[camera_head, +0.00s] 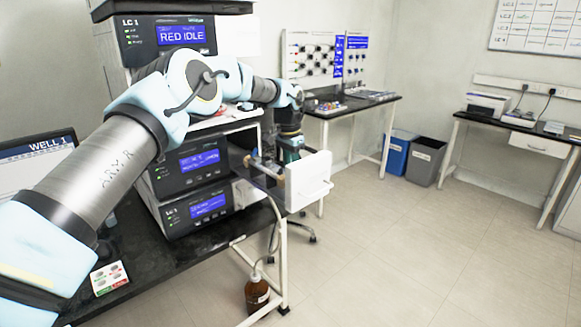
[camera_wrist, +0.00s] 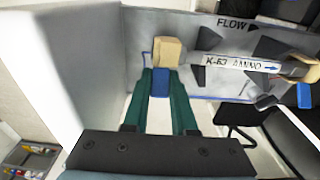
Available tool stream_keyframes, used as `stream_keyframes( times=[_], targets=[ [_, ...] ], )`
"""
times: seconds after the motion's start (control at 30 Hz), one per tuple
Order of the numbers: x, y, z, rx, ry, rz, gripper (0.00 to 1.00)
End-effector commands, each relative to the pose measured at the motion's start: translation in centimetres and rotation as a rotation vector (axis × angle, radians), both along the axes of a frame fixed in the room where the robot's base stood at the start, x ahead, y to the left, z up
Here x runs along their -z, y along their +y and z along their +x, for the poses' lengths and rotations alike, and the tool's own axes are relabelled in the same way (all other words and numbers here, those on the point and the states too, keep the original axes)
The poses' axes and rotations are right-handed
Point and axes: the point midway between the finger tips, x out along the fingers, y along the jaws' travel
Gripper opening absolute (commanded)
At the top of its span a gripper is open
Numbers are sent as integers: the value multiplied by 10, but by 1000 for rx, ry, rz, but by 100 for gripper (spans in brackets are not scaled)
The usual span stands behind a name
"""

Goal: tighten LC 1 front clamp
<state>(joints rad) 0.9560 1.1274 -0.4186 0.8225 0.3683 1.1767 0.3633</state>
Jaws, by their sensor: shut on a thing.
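The stack marked LC 1 (camera_head: 180,33) stands on the black bench in the head view. In the wrist view, my gripper (camera_wrist: 160,84) has its two green fingers shut on a small blue piece, which I take to be the front clamp (camera_wrist: 160,78). A tan block (camera_wrist: 169,51) sits just beyond the fingertips. A column with a white label reading K-63 AMINO (camera_wrist: 240,62) lies to the right, below a FLOW arrow. A second blue piece (camera_wrist: 304,95) is at its far right end. In the head view, my gripper (camera_head: 289,148) is at the open compartment, its fingertips hard to make out.
The white compartment door (camera_head: 308,181) stands open close to my gripper. A well screen (camera_head: 38,150) is at left. Blue and grey bins (camera_head: 427,160) stand farther back. The floor at right is clear.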

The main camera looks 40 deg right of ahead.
Motion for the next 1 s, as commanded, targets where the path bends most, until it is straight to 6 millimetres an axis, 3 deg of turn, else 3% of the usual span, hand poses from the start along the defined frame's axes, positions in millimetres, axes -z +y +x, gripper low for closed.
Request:
stream_keyframes(
  times=[0.9, 0.93, 1.0],
  targets=[
    [6, -1, -1, 2, -2, 100, 0],
    [6, -1, -1, 2, -2, 100, 28],
    [6, -1, -1, 2, -2, 100, 36]
  ],
)
